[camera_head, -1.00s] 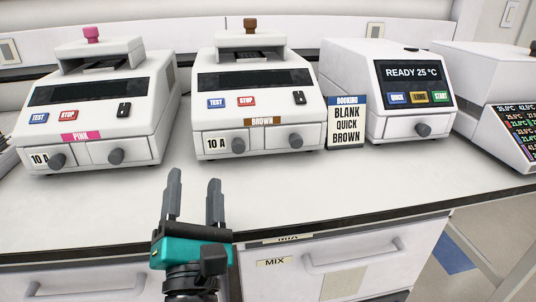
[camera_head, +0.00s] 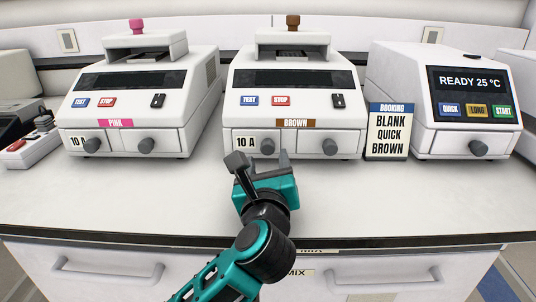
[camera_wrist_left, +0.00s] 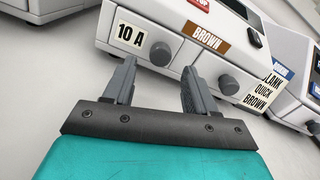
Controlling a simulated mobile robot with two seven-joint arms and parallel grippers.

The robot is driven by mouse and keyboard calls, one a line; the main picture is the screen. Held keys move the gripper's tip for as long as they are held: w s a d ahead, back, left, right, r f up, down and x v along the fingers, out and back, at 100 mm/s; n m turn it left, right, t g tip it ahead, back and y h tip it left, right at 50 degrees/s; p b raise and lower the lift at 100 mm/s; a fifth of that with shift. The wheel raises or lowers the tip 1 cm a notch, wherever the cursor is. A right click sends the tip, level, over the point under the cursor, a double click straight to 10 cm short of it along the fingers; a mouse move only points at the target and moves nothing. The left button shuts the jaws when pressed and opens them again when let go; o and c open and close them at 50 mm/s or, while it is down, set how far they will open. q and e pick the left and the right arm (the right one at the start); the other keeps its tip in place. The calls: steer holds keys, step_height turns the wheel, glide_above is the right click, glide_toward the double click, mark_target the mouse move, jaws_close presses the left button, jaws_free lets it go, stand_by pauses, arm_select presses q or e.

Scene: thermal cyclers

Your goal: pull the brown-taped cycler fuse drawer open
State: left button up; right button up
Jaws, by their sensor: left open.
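The brown-taped cycler (camera_head: 293,100) stands on the bench in the middle of the head view, with a brown tape label (camera_head: 296,123) on its front. Its fuse drawer (camera_head: 251,143), marked 10 A, is at the lower left of the front and looks closed. The drawer's grey round knob (camera_head: 267,146) also shows in the left wrist view (camera_wrist_left: 160,54). My left gripper (camera_head: 260,162) is open and empty, just in front of this drawer. In the wrist view its fingers point toward the knob, which lies beyond and between the tips, apparently apart from them. My right gripper is not in view.
A second knob (camera_head: 330,147) sits on the right drawer. The pink-taped cycler (camera_head: 140,100) stands to the left. A booking sign (camera_head: 388,132) and a cycler reading READY 25 °C (camera_head: 455,120) stand to the right. The bench front (camera_head: 120,205) is clear.

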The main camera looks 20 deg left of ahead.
mark_target(268, 151)
arm_select(q)
steer(key=shift+x, duration=1.9)
steer(key=shift+c, duration=0.4)
jaws_close()
